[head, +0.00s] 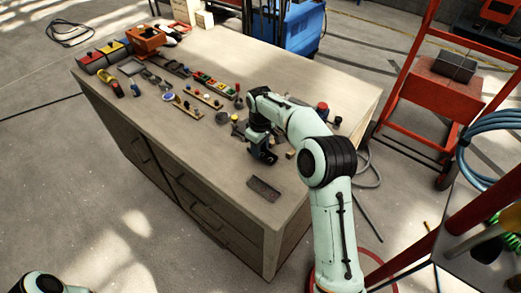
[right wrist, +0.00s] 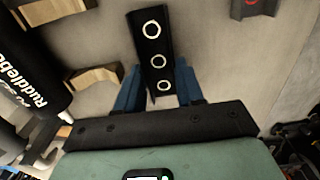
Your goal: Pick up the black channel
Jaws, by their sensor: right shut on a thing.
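A black channel (right wrist: 152,45) with several pale-ringed holes lies between the two blue fingers of my right gripper (right wrist: 161,88) in the right wrist view. The fingers are shut on its near end, and its far end points away from the gripper. In the head view my right gripper (head: 264,156) is low over the front right part of the workbench, and the held piece is mostly hidden there. I cannot tell whether it touches the top. A separate dark, flat channel-like piece (head: 264,188) lies on the bench nearer the front corner. My left gripper is out of view.
The wooden workbench (head: 180,140) carries small parts and tools along its back and left. In the wrist view, a black lettered cylinder (right wrist: 28,70) and tan blocks (right wrist: 92,88) lie left of the channel. A red hand truck (head: 440,95) stands right of the bench.

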